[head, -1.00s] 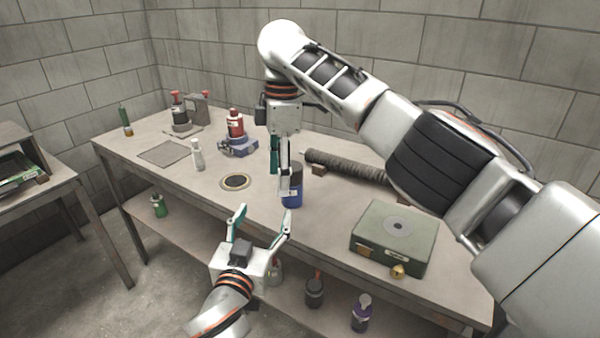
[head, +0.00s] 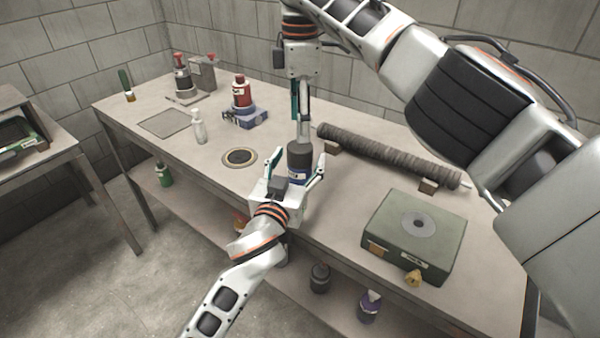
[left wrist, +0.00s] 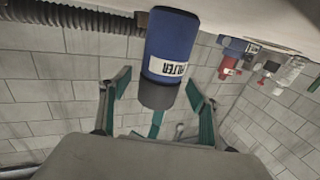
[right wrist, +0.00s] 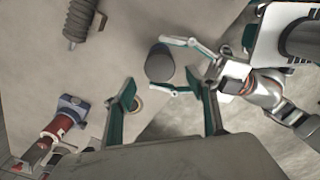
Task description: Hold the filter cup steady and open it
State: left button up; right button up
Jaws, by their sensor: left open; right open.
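The filter cup (head: 299,152) stands upright near the table's front edge. It has a blue body with a white label and a dark grey top. My left gripper (head: 295,162) is open and level with the cup, its fingers on either side of it. In the left wrist view the cup (left wrist: 174,45) appears upside down between the spread fingers. My right gripper (head: 299,128) is open and points down, just above the cup in the head view. In the right wrist view the cup's round top (right wrist: 160,63) lies ahead of its open fingers, with the left gripper's fingers flanking it.
A ribbed tube (head: 390,155) lies on low supports behind and right of the cup. A green box (head: 390,221) stands to the right. Several containers stand below the tabletop.

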pick_arm(q)
jog(key=shift+w+d, duration=0.2)
jog(key=shift+w, duration=0.45)
